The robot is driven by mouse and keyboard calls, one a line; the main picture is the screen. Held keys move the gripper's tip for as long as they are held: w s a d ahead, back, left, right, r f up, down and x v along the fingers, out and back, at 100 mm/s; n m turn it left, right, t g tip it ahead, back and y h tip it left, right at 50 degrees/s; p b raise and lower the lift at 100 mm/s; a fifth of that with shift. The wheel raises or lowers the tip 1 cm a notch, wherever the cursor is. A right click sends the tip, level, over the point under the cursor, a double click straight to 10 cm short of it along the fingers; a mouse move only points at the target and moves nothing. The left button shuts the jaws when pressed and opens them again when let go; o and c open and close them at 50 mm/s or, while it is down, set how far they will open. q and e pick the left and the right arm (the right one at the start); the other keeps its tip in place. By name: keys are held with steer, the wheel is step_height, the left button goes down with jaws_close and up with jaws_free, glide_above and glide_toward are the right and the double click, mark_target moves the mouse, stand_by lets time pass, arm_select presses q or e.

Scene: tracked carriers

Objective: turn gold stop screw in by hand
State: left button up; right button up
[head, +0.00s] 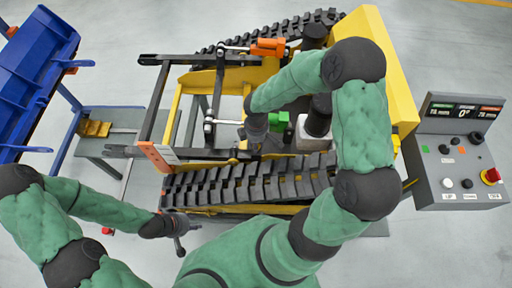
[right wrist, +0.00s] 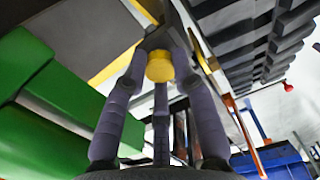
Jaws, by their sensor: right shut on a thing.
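The gold stop screw (right wrist: 160,67) shows as a round yellow-gold head in the right wrist view. The fingers of my right gripper (right wrist: 158,42) close around it from several sides. In the head view my right gripper (head: 252,140) is low over the yellow tracked carrier (head: 176,102), beside the green block (head: 278,121); the screw is hidden there. My left gripper (head: 186,233) is at the lower left, in front of the near track, with its fingers spread and nothing between them.
A grey control box (head: 455,165) with a display and a red button stands at the right. A blue bucket (head: 38,75) is at the left. A grey table (head: 105,147) with gold-coloured pieces is beside it. Black track (head: 235,185) runs along the carrier's near side.

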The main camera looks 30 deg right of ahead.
steer(key=shift+f+m+b, duration=0.1)
steer(key=shift+m+b, duration=0.45)
steer(key=shift+m, duration=0.85)
steer(key=shift+m+b, duration=0.95)
steer(key=shift+m, duration=0.15)
steer(key=shift+m+b, duration=0.75)
steer(key=shift+m, duration=0.45)
steer(key=m+b, duration=0.2)
steer(key=m, duration=0.1)
steer(key=shift+m, duration=1.1)
